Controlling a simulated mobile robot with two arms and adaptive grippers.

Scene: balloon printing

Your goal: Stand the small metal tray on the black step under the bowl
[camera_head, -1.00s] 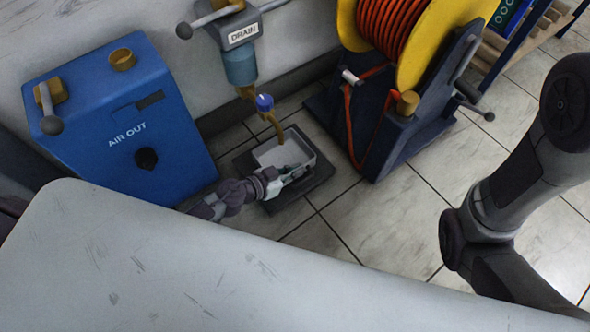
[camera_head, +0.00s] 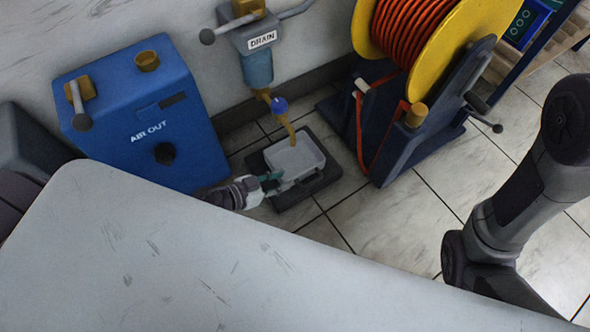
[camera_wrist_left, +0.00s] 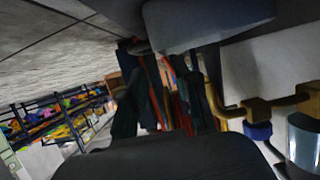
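The small metal tray (camera_head: 297,152) sits upright on the black step (camera_head: 325,181) on the floor. It is below the blue-grey bowl (camera_head: 257,69) under the DRAIN label, with the curved brass spout (camera_head: 288,130) over it. My left gripper (camera_head: 279,182) is at the tray's near left side with its fingers apart; it looks empty. Whether a finger still touches the tray wall is hard to tell. In the left wrist view the tray (camera_wrist_left: 205,22) shows at the top and the bowl (camera_wrist_left: 304,145) at the right. My right gripper is out of view.
A hose reel (camera_head: 440,50) with orange hose stands to the right. A pale tabletop (camera_head: 180,260) fills the front and hides part of my left arm. Open tiled floor (camera_head: 400,215) lies at right.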

